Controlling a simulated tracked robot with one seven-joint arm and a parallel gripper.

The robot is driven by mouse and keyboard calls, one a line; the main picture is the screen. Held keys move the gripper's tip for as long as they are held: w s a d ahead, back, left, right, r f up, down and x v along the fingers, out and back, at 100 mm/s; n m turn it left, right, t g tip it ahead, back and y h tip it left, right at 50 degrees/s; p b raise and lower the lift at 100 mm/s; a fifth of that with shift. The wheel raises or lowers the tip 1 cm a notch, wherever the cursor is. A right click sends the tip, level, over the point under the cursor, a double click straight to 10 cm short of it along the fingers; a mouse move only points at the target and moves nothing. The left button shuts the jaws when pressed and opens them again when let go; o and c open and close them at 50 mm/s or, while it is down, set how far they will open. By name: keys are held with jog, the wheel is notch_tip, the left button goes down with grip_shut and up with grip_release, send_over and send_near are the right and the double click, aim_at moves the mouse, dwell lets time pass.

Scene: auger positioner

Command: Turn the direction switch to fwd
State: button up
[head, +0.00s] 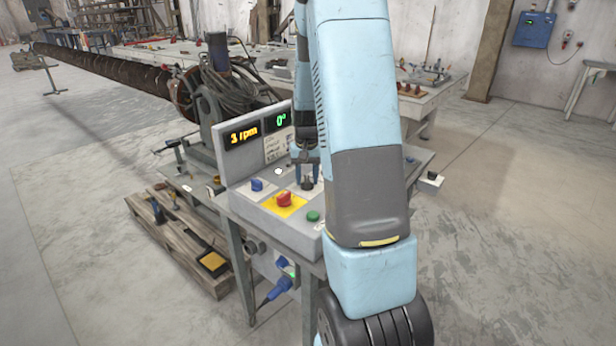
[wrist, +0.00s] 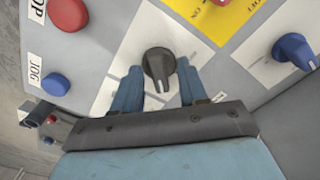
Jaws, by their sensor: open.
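A black rotary switch (head: 307,184) sits on a white plate on the grey control box; it shows large in the wrist view (wrist: 159,66). Its white pointer line faces down in the wrist view. Its label is not readable, so I cannot confirm that it is the direction switch. My gripper (head: 306,171) is pointed down over it. In the wrist view the open blue fingers (wrist: 158,90) stand on either side of the knob, with gaps visible. I cannot tell how far down they reach along it.
A blue knob (head: 257,185), a red switch (head: 284,199) on a yellow plate and a green button (head: 313,216) share the panel. The wrist view shows a blue JOG button (wrist: 55,85) and a red button (wrist: 68,13). The display (head: 243,134) reads 3 rpm.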

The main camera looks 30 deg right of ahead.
aim_at(307, 178)
notch_tip(307, 178, up, 14)
jog(key=shift+f, duration=0.15)
dwell(0.5)
dwell(0.4)
